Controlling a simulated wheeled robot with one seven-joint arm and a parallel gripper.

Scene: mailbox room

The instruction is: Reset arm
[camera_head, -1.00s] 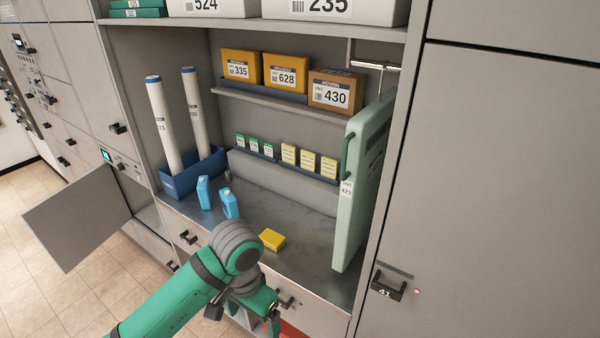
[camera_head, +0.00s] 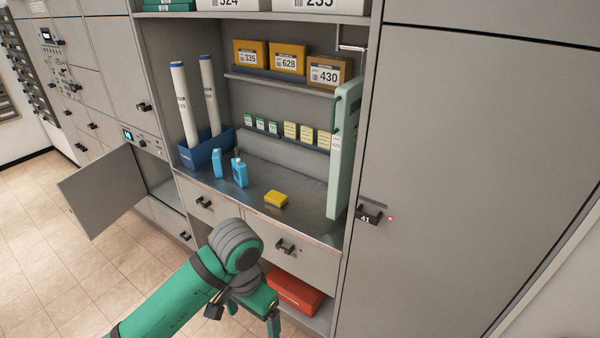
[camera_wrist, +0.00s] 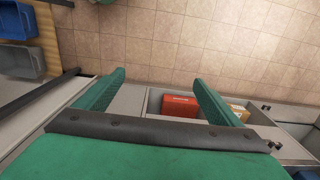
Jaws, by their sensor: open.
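My gripper (camera_head: 272,322) hangs at the bottom middle of the head view, in front of the cabinet and below counter level. My green arm reaches in from the lower left of the head view and is bent at a grey joint. The lower end of the gripper is cut off by the head view's bottom edge.
A yellow box (camera_head: 276,198) and two blue bottles (camera_head: 239,172) stand on the counter (camera_head: 300,215). A red box (camera_head: 294,291) lies in the low compartment. A cabinet door (camera_head: 103,193) stands open at left. The tiled floor (camera_head: 60,285) is clear.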

